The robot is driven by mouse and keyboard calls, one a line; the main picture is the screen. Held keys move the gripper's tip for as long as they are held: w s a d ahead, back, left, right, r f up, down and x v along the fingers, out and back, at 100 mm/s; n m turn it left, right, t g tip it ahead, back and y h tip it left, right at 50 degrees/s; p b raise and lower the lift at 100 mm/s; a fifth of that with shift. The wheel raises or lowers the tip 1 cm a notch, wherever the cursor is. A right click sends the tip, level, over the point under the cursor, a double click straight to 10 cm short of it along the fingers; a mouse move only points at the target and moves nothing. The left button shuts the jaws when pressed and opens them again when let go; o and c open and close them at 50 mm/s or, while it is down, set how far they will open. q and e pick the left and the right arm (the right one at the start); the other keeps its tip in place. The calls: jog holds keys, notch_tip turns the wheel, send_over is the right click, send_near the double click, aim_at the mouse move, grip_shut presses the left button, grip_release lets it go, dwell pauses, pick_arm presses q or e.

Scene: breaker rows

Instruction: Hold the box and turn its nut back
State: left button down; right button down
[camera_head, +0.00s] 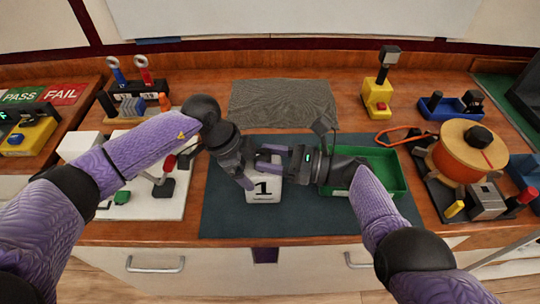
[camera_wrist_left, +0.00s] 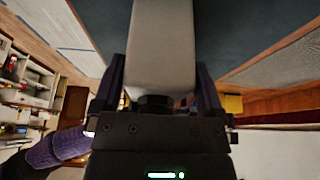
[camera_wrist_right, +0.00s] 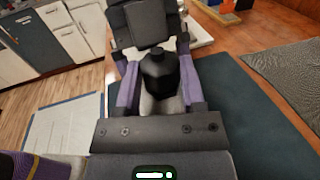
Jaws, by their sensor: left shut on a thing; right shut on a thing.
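The white box (camera_head: 264,189) with a "1" label stands on the dark mat, left of the green tray. My left gripper (camera_head: 246,178) comes in from the left and is shut on the box; its fingers flank the pale body (camera_wrist_left: 160,45) in the left wrist view. My right gripper (camera_head: 270,160) comes in from the right, above the label. In the right wrist view its purple fingers (camera_wrist_right: 158,80) are on either side of the black nut (camera_wrist_right: 160,68), shut on it. The nut is hidden by the grippers in the head view.
The green tray (camera_head: 398,190) is behind my right gripper. An orange drum device (camera_head: 462,157) stands at the right, a yellow stand (camera_head: 377,95) at the back. A white board (camera_head: 115,205) with a red lever is at the left. The front of the mat (camera_head: 330,220) is clear.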

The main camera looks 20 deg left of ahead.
jog(key=shift+c, duration=0.9)
grip_release()
jog(key=shift+d, duration=0.15)
jog(key=d, duration=1.1)
jog(key=shift+w+d, duration=0.15)
jog(key=shift+d, duration=0.25)
